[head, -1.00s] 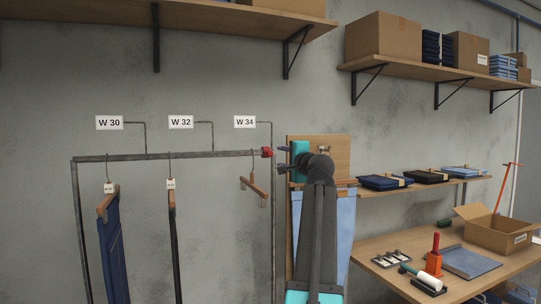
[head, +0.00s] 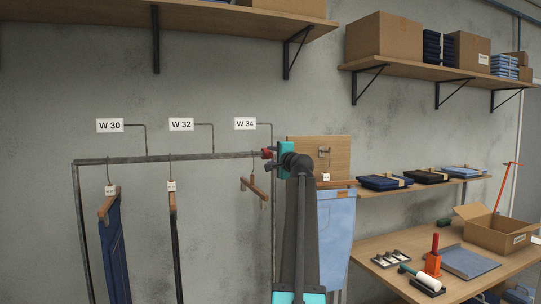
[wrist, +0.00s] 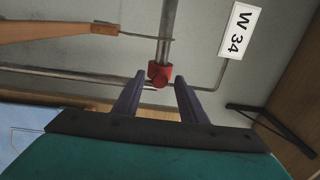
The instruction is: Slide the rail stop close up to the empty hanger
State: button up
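The red rail stop (head: 266,153) sits on the grey rail (head: 205,156) near its right end, under the W 34 sign. The empty wooden hanger (head: 254,189) hangs from the rail just left of the stop, with a gap between. My gripper (head: 271,158) is at the stop's right in the head view and partly covers it. In the wrist view, my gripper (wrist: 158,80) is open, its two dark fingers on either side of the red stop (wrist: 160,74), which shows at the fingertips. The hanger (wrist: 50,34) shows at upper left there. Contact cannot be told.
Jeans hang under the W 30 (head: 110,125) and W 32 (head: 181,124) signs. A wooden board (head: 335,155) with light blue jeans (head: 337,225) stands behind my arm. A workbench (head: 375,252) with tools and an open carton (head: 498,230) is at right.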

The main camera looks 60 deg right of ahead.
jog(key=shift+x, duration=1.2)
jog(key=shift+c, duration=0.3)
grip_shut()
